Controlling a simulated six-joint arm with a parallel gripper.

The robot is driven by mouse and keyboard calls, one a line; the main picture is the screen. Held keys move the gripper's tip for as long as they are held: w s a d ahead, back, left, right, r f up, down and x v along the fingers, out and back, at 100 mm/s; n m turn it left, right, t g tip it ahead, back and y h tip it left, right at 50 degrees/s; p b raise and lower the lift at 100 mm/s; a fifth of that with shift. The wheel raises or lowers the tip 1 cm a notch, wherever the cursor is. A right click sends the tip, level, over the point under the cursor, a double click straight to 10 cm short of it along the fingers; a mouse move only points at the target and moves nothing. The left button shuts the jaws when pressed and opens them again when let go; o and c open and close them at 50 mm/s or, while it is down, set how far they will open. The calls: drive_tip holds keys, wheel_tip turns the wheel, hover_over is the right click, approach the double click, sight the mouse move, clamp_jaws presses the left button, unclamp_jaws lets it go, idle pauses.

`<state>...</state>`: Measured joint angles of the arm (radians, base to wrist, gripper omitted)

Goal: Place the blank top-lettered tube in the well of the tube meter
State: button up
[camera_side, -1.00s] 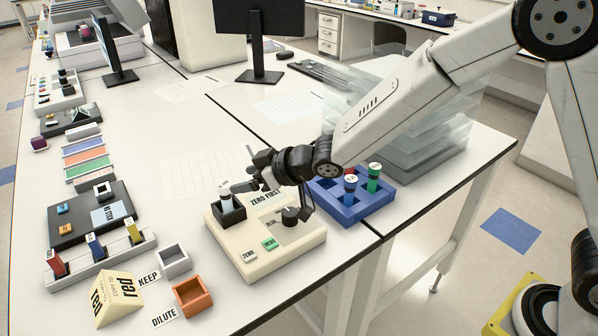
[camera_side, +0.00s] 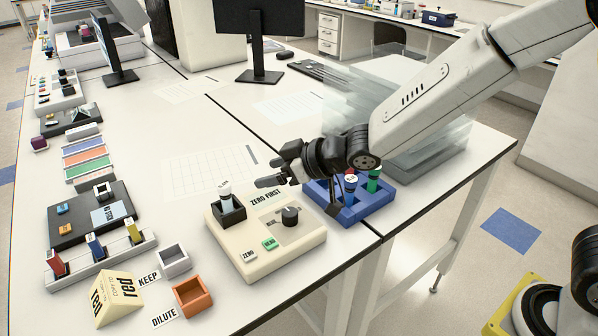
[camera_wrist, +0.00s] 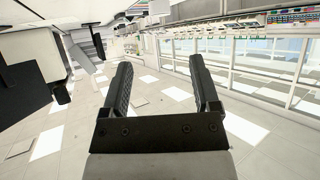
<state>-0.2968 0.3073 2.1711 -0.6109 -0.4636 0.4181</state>
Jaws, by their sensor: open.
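The tube meter (camera_side: 283,254) is a cream box with a dark square well (camera_side: 229,213) at its back left, marked ZERO FIRST, with a black knob and ZERO and READ buttons. A white-capped tube (camera_side: 225,189) stands upright in the well; its cap lettering is too small to read. My gripper (camera_side: 274,174) is open and empty, to the right of the tube and apart from it. In the wrist view the two fingers (camera_wrist: 160,85) are spread with nothing between them.
A blue rack (camera_side: 349,213) right of the meter holds several tubes, among them a green one (camera_side: 374,181); my wrist partly hides it. The bench behind the meter is mostly clear.

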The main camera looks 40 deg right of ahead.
drive_tip(key=s+d+f+m+g+h, duration=0.1)
drive_tip(key=s+d+f+m+h, duration=0.2)
drive_tip(key=d, duration=0.4)
drive_tip(key=s+d+f+m+g+h, duration=0.1)
drive_tip(key=s+d+f+g+h, duration=0.2)
drive_tip(key=d, duration=0.4)
drive_tip(key=s+d+f+m+g, duration=0.1)
drive_tip(key=s+d, duration=0.1)
drive_tip(key=s, duration=0.4)
drive_tip(key=s+d+f+m+g, duration=0.1)
drive_tip(key=s+d+g, duration=0.1)
drive_tip(key=s, duration=0.5)
drive_tip(key=shift+d+f+m+g+h, duration=0.15)
drive_tip(key=shift+d+m+g+h, duration=0.2)
drive_tip(key=shift+d, duration=0.2)
